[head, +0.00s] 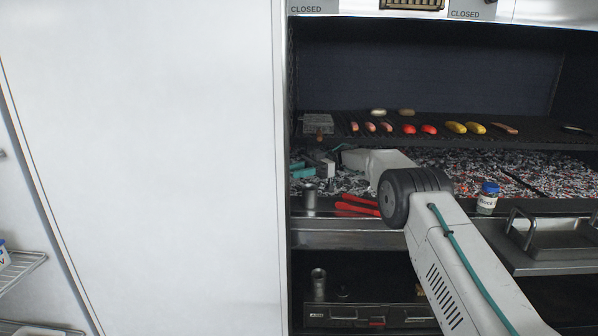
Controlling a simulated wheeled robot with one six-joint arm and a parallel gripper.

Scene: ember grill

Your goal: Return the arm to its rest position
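My arm reaches from the lower right toward the left part of the grill opening. Its wrist is bent at a dark round joint, and a pale link runs on to the left. My gripper (331,160) is at the far end of that link, at the left of the ember bed, small and partly hidden. I cannot tell whether its fingers are open or shut, or whether it holds anything. Teal-coloured pieces (302,172) show next to it. The grill (330,233) has a front metal ledge under the embers.
A rack (470,131) above the embers holds sausages, red and yellow vegetables and buns. Red-handled tongs (357,207), a metal cup (310,197) and a labelled jar (487,198) are near the ledge. A white panel (150,150) fills the left.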

